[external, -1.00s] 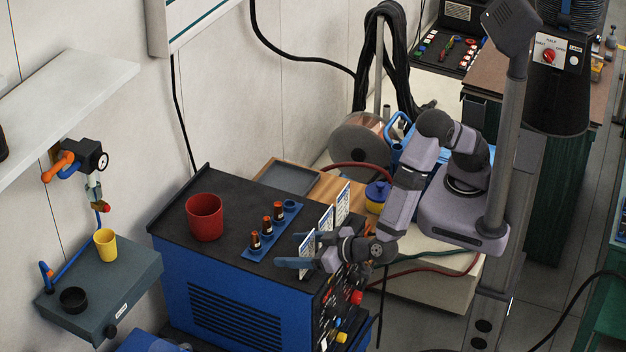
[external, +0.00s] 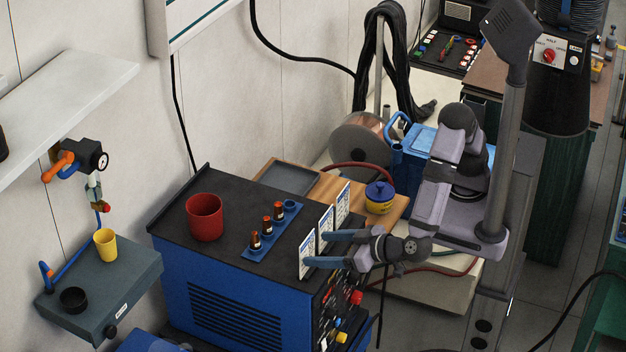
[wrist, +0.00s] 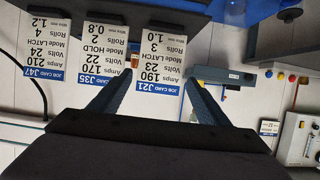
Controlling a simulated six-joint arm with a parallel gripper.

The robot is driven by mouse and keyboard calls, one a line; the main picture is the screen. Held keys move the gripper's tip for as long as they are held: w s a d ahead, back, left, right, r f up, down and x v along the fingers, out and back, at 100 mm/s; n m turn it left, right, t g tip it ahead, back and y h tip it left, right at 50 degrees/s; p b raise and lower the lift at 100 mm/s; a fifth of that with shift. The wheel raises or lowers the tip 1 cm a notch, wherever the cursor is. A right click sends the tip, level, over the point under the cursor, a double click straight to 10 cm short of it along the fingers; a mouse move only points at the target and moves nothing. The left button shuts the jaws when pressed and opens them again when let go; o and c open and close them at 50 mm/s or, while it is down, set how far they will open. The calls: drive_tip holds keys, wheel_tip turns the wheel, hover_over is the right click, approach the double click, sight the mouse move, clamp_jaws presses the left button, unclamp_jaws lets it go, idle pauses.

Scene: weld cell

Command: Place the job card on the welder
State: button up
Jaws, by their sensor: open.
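Three white job cards with blue strips stand upright in a row at the right edge of the welder (external: 245,298), a blue cabinet with a black top. The nearest card (external: 306,256) reads J21 in the wrist view (wrist: 160,62). The middle card (external: 325,228) reads J35 (wrist: 103,52), and the far card (external: 343,205) reads J47 (wrist: 42,48). My gripper (external: 317,249) is open and empty at the right of the nearest card. In the wrist view its fingers (wrist: 157,78) lie either side of card J21; I cannot tell whether they touch it.
A red cup (external: 205,218) and a blue rack (external: 256,247) with several small brown items stand on the welder top. A grey tray (external: 289,179) and a blue-lidded yellow pot (external: 379,198) are on a wooden bench behind. A yellow cup (external: 106,245) stands on the left shelf.

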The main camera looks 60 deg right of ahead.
drive_tip(key=shift+v, duration=1.55)
